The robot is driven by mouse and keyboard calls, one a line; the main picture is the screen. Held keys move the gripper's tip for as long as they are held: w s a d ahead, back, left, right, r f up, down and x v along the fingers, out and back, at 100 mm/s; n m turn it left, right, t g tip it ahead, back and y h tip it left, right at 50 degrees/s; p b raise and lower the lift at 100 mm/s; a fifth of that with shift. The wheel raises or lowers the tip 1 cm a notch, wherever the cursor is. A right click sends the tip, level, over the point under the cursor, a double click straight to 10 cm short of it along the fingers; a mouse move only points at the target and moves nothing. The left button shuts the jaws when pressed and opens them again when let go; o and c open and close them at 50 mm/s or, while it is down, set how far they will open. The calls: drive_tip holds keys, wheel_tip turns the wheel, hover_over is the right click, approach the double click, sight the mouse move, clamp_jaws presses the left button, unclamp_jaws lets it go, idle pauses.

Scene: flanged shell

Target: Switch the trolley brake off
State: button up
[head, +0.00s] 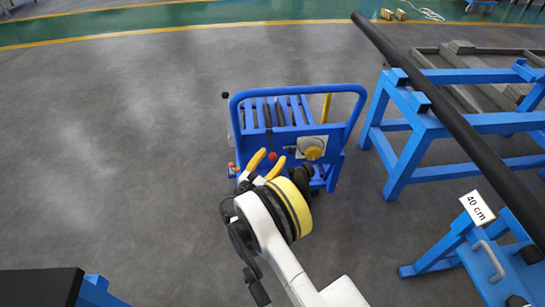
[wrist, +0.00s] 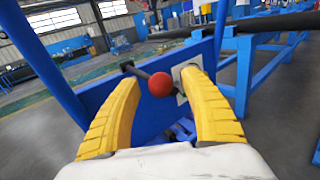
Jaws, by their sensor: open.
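The blue trolley (head: 247,99) stands on the grey floor ahead, its push handle towards me. A red ball knob (head: 272,156) on a dark lever shows on its near side; I take this as the brake lever, though no label is readable. In the wrist view the red knob (wrist: 160,85) appears between the yellow fingertips, with the dark lever running up and left from it. My gripper (head: 271,161) is open, its fingers pointing at the trolley panel. In the wrist view my gripper (wrist: 161,76) shows a gap on both sides of the knob; contact is not visible.
A white plate with a yellow round part (head: 313,152) is right of the knob. A yellow upright bar (head: 326,107) stands behind it. Blue trestles (head: 402,165) carrying a long black pipe (head: 440,108) stand to the right.

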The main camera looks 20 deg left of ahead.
drive_tip(key=s, duration=1.1)
drive_tip(key=shift+s+a, duration=0.35)
drive_tip(key=shift+w+r, duration=0.1)
